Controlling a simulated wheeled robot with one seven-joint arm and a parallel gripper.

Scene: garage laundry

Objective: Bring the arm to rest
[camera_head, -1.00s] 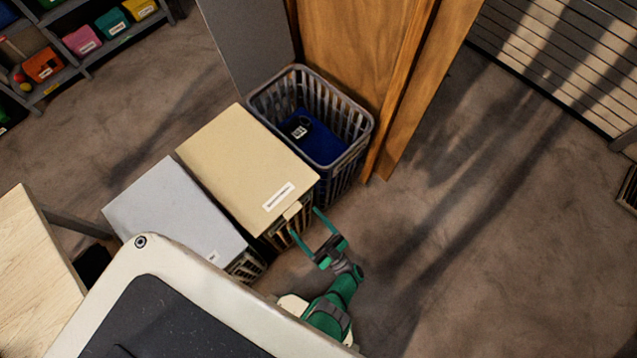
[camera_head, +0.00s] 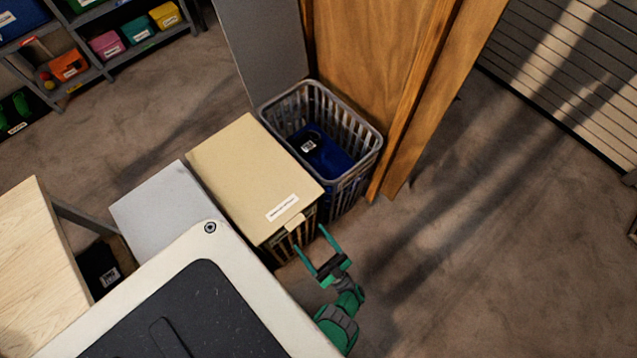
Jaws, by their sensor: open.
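My gripper (camera_head: 312,252) is green with dark parts. Its two fingers are spread apart with nothing between them. It is in front of the tan-lidded basket (camera_head: 250,170), close to the lid's front tab; I cannot tell whether it touches. My green arm (camera_head: 340,318) shows only in part, at the lower middle, and the rest is hidden behind my own white and dark body.
A grey open basket (camera_head: 371,146) holds a dark blue item (camera_head: 325,155) with a black tagged piece. A grey-lidded basket (camera_head: 160,205) stands left of the tan one. A wooden panel (camera_head: 370,70) rises behind. A wooden table (camera_head: 35,270) is at left. Floor on the right is clear.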

